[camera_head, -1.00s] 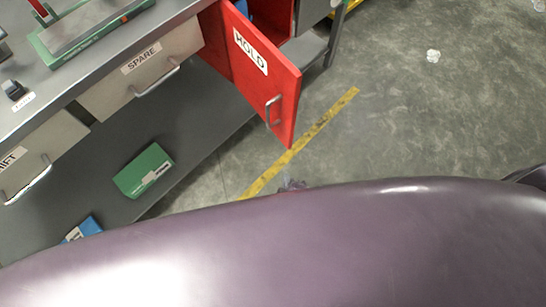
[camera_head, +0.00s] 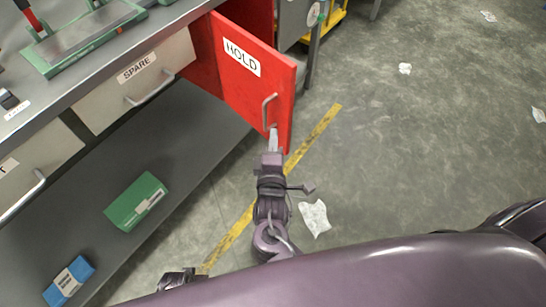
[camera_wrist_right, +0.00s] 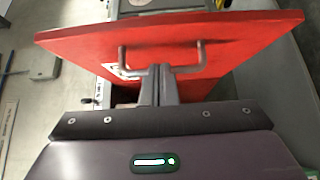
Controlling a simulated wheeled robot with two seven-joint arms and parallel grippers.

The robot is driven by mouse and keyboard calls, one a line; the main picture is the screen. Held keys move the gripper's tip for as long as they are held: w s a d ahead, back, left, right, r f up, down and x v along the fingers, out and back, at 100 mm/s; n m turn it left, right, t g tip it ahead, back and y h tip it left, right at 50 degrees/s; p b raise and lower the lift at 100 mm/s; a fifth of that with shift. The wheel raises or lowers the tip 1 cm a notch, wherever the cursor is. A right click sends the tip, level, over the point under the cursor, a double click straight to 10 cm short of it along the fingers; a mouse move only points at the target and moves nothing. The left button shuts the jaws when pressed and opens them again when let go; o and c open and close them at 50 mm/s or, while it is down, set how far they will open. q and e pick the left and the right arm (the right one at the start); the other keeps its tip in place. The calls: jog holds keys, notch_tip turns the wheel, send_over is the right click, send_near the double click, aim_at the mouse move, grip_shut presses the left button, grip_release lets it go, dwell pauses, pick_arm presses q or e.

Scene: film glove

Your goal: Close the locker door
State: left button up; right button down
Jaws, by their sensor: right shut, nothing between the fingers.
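The red locker door (camera_head: 238,95) with a HOLD label stands open, swung out from the red locker (camera_head: 250,14) under the workbench. Its metal bar handle (camera_head: 266,112) is near the free edge. My right gripper (camera_head: 273,132) is shut and empty at the lower end of the handle. In the right wrist view, the closed fingertips (camera_wrist_right: 158,70) lie between the handle's two ends, in front of the red door face (camera_wrist_right: 235,35); I cannot tell whether they touch it. My left gripper does not show clearly.
The grey workbench (camera_head: 100,62) has a SPARE drawer (camera_head: 135,75). A green box (camera_head: 136,202) and a blue box (camera_head: 69,281) lie on the lower shelf. A yellow floor line (camera_head: 322,122) and paper scraps (camera_head: 315,218) mark otherwise open floor at right.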

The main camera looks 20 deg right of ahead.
aim_at(286, 117)
jog(key=shift+w+d, duration=0.6)
jog(key=shift+d, duration=0.35)
jog(key=shift+w+d, duration=0.6)
jog(key=shift+d, duration=0.3)
jog(key=shift+d, duration=0.1)
